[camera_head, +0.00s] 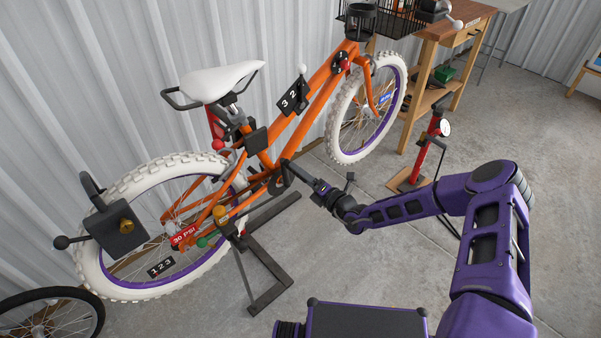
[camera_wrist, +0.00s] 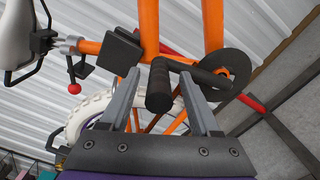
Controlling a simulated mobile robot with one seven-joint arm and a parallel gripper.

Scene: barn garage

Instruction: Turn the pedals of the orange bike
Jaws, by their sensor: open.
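The orange bike (camera_head: 318,88) has a white seat and knobby white tyres and is held on a dark floor stand. In the head view its dark crank (camera_head: 277,184) is low on the frame, partly covered by my gripper (camera_head: 293,169). In the wrist view a black ribbed cylindrical pedal (camera_wrist: 159,88) sticks out toward the camera from a crank arm beside a dark disc (camera_wrist: 236,68). My gripper (camera_wrist: 158,76) is open, with one grey finger on each side of the pedal. I cannot tell whether either finger touches it.
The stand's dark feet (camera_head: 268,292) spread below the bike. A red floor pump (camera_head: 428,150) and a wooden workbench (camera_head: 440,40) stand to the right. A black box (camera_wrist: 119,50) on the frame is near my left finger. Another wheel (camera_head: 50,318) is at lower left.

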